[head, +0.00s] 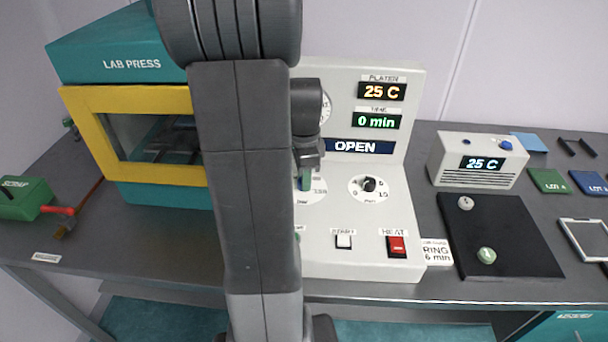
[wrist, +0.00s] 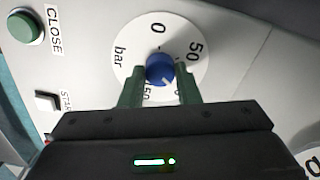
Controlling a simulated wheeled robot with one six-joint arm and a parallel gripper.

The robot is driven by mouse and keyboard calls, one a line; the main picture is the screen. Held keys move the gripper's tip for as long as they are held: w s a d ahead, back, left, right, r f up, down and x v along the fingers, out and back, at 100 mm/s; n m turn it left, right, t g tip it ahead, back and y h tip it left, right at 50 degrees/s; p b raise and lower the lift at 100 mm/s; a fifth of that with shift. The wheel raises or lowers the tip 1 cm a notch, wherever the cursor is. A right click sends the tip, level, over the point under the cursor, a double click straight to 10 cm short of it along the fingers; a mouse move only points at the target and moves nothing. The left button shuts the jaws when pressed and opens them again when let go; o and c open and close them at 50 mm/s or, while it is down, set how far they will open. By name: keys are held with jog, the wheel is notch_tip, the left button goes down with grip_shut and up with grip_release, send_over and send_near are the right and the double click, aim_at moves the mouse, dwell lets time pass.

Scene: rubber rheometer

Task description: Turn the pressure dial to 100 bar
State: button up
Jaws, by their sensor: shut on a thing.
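The pressure dial is a white disc (wrist: 131,42) marked 0, 50, 150 and "bar", with a blue knob (wrist: 160,66) at its centre. A white pointer mark on the knob points to the lower right in the wrist view, towards a label partly hidden by a finger. My gripper (wrist: 160,72) has its green fingers on either side of the knob and is shut on it. In the head view my arm covers most of the dial (head: 317,189), and a green finger of my gripper (head: 306,182) shows over it.
The panel's displays read 25 C (head: 382,92), 0 min (head: 379,121) and OPEN (head: 363,147). A black timer knob (head: 369,185), a white START button (head: 343,242) and a red HEAT switch (head: 397,246) are nearby. A green CLOSE button (wrist: 24,26) lies left in the wrist view.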

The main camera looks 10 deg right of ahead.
jog(key=o, duration=1)
jog(key=shift+c, duration=0.2)
notch_tip(320, 180, up, 14)
jog(key=shift+f, duration=0.1)
notch_tip(320, 180, down, 14)
jog(key=shift+r, duration=0.1)
dwell(0.5)
